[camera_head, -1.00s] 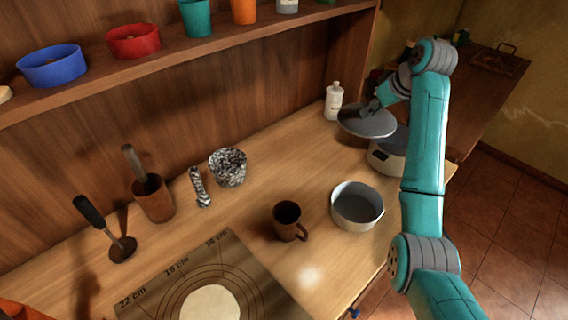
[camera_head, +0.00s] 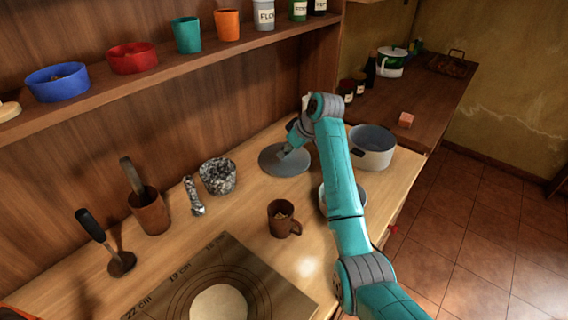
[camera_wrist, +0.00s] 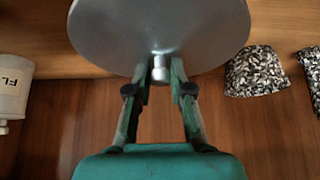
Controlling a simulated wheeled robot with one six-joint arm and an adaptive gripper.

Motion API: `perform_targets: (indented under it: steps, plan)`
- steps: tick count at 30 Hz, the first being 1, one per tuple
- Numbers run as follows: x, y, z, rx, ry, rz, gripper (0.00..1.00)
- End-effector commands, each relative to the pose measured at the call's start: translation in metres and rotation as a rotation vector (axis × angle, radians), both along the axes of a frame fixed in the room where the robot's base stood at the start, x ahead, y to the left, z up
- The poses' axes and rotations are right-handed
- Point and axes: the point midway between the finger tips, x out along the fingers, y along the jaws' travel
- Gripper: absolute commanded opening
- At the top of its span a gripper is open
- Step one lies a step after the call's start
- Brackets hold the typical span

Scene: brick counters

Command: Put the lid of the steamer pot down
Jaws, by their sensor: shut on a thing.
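The grey round lid (camera_head: 285,160) is at the back of the wooden counter, left of the pot, in the head view. It fills the top of the wrist view (camera_wrist: 160,30). My gripper (camera_wrist: 160,75) is shut on the lid's small knob. In the head view my gripper (camera_head: 286,152) is over the lid's middle, partly hidden by my arm. The lid looks level and close to the counter; I cannot tell whether it touches. The steamer pot (camera_head: 371,153) stands uncovered at the counter's right end, its grey inside showing.
A speckled mortar (camera_head: 218,176) and its pestle (camera_head: 194,196) stand left of the lid. A brown mug (camera_head: 282,219) is in front of it. A pale bowl (camera_head: 325,198) is mostly hidden behind my arm. A white bottle (camera_wrist: 13,88) shows in the wrist view.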

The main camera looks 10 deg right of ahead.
Motion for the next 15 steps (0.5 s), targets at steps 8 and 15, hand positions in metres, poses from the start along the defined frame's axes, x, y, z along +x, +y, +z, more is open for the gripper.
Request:
perform_targets:
  steps: [8, 15]
  plan:
    - [0.0, 0.0, -0.028, 0.0, 0.001, 0.001, 0.0]
    - [0.001, 0.0, -0.047, 0.0, -0.003, -0.001, 0.0]
